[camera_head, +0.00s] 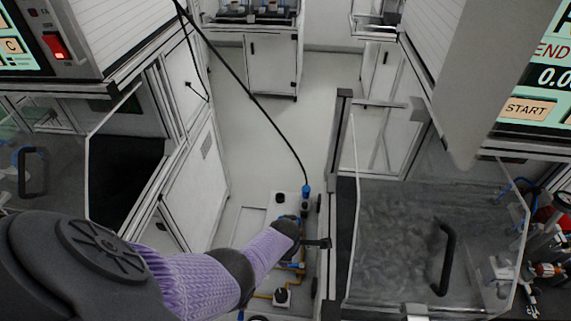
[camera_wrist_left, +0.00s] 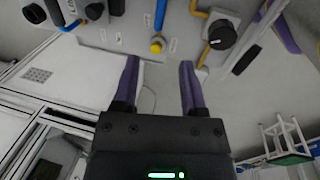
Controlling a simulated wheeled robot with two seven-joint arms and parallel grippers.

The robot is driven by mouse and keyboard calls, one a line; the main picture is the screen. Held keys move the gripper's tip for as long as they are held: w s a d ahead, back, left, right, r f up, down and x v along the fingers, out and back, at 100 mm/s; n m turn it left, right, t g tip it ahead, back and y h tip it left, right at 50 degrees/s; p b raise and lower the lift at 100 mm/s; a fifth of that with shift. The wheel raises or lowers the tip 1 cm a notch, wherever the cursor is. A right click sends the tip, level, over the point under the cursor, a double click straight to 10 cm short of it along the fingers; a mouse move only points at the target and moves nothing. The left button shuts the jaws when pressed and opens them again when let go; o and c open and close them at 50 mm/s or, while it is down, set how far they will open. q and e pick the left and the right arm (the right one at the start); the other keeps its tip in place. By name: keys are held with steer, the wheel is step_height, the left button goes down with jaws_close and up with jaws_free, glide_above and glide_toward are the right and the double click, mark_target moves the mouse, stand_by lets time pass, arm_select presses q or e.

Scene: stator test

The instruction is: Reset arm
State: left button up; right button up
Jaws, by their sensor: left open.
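My left arm comes in from the lower left of the head view in a purple knitted sleeve and reaches toward the middle. My left gripper (camera_head: 318,243) is at its end, seen small from above, over a light panel with blue and yellow pipes. In the left wrist view my left gripper (camera_wrist_left: 160,78) is open, with its two purple-lined fingers apart and nothing between them. My right gripper is not in view.
A test station with a clear cover and black handle (camera_head: 444,258) stands at the right. Another station with an open clear door (camera_head: 127,150) is at the left. A black cable (camera_head: 262,105) hangs down to a blue connector (camera_head: 306,190). Open floor (camera_head: 262,140) lies between the stations.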

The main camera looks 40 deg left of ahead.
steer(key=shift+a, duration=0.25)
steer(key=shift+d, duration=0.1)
